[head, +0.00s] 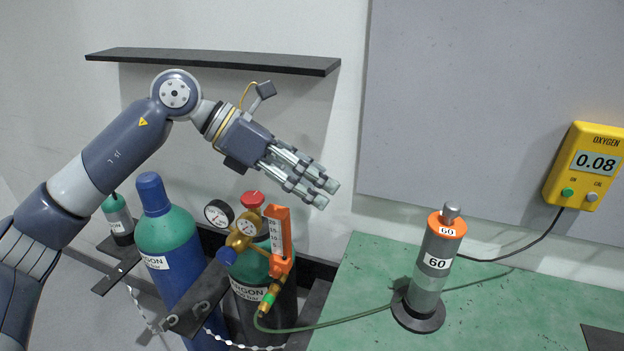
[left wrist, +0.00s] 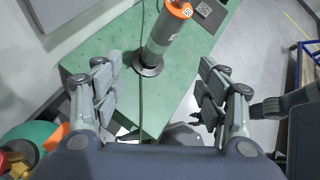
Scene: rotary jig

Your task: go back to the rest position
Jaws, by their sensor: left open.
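My left gripper (head: 322,193) is open and empty. In the head view it hangs in the air above and to the right of the gas cylinders, apart from everything. In the left wrist view the two fingers (left wrist: 160,95) stand wide apart, with the green table and the floor seen between them. In that view a dark grey gripper-like part shows at the right edge, and I cannot tell its jaw state. My right gripper is not in the head view.
A grey cylinder marked 60 (head: 433,262) stands upright on the green table (head: 510,318). Argon cylinders (head: 170,240) with a regulator (head: 245,228) stand below my left arm. A dark shelf (head: 215,61) is on the wall behind it. A yellow oxygen meter (head: 585,168) hangs at right.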

